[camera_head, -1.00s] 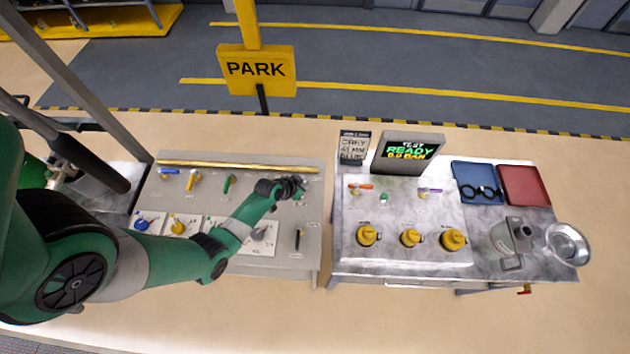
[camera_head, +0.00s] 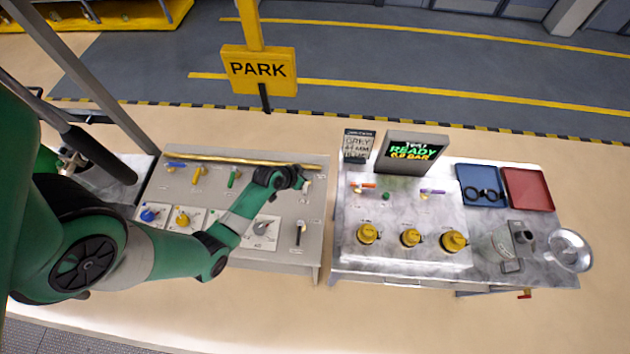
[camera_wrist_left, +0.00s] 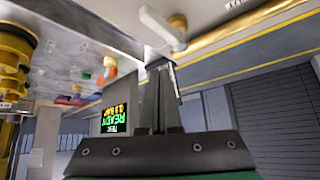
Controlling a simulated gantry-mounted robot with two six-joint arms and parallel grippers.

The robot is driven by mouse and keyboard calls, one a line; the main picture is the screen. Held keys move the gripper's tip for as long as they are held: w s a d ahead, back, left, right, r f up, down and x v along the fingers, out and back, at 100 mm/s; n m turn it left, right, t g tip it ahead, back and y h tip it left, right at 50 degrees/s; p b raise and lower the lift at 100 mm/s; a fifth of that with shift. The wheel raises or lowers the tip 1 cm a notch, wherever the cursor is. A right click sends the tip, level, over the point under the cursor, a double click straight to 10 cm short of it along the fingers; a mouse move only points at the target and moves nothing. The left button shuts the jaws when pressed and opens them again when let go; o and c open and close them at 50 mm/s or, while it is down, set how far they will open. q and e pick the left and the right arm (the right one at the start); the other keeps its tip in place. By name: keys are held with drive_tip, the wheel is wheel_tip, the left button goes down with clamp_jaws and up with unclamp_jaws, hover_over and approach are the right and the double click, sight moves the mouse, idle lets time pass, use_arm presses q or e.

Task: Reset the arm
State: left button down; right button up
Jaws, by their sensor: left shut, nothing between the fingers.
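My left gripper (camera_head: 303,184) is over the right part of the grey panel (camera_head: 290,258) in the head view, with my green arm reaching in from the left. In the left wrist view its dark fingers (camera_wrist_left: 158,72) are together with nothing between them. A white lever with a yellow part (camera_wrist_left: 165,27) is close to the fingertips in that view; I cannot tell whether they touch. My right gripper is not in view.
The panel carries a blue knob (camera_head: 149,215), a yellow knob (camera_head: 183,218), a grey dial (camera_head: 263,228) and a black lever (camera_head: 300,232). To the right, a marble-topped bench holds yellow caps (camera_head: 410,237), a READY screen (camera_head: 412,150), trays (camera_head: 528,189) and a metal funnel (camera_head: 567,250).

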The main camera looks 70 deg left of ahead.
use_arm(q)
drive_tip(key=s+r, duration=0.1)
drive_tip(key=s+a+r+p, duration=0.1)
drive_tip(key=r, duration=0.1)
drive_tip(key=shift+w+d, duration=0.1)
